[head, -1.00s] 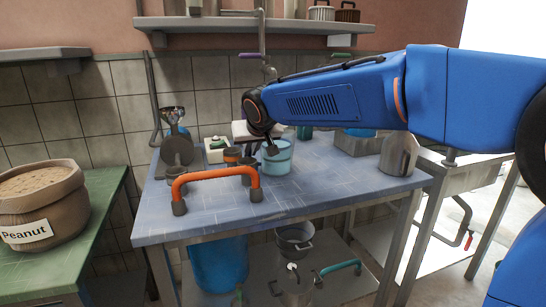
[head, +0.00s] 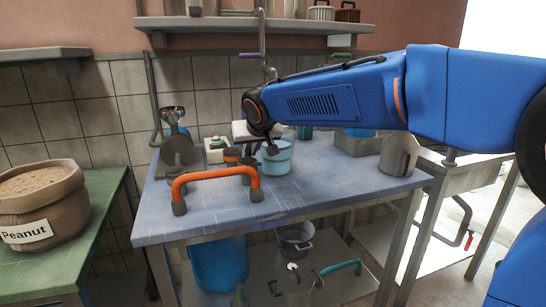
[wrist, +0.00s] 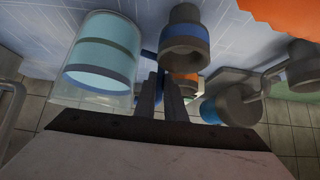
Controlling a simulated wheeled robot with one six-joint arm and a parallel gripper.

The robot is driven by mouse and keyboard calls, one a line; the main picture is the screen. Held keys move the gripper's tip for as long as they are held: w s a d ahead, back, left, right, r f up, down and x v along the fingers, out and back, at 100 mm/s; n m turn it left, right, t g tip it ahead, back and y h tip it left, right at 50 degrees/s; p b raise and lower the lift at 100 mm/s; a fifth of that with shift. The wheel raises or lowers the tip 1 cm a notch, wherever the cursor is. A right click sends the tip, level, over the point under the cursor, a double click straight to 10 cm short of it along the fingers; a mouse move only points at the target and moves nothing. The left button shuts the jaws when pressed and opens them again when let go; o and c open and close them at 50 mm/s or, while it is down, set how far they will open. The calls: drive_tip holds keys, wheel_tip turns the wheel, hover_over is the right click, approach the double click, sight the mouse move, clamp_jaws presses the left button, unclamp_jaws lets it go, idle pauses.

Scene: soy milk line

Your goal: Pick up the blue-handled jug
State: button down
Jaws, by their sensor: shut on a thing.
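The jug (head: 278,161) is a light-blue, see-through vessel on the blue worktop (head: 318,187), behind and right of the orange bar handle. In the wrist view the jug (wrist: 104,48) fills the upper left, with a pale blue layer and a darker blue band. My gripper (head: 268,148) reaches down at the jug's left side. In the wrist view my gripper (wrist: 165,88) has its fingers close together beside the jug, on a narrow blue part that looks like its handle. The fingers hide most of this handle. I cannot tell whether the jug is clear of the worktop.
An orange bar handle (head: 216,177) stands at the worktop's front left. Small capped jars (head: 232,155) stand just left of the jug. A grey pitcher (head: 398,155) stands near the right edge. A wall shelf (head: 240,24) runs above. The worktop's front right is clear.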

drive_tip(key=shift+r, duration=0.2)
idle(0.3)
wheel_tip(320, 180, up, 10)
drive_tip(key=shift+f, duration=0.15)
idle(0.3)
idle(0.5)
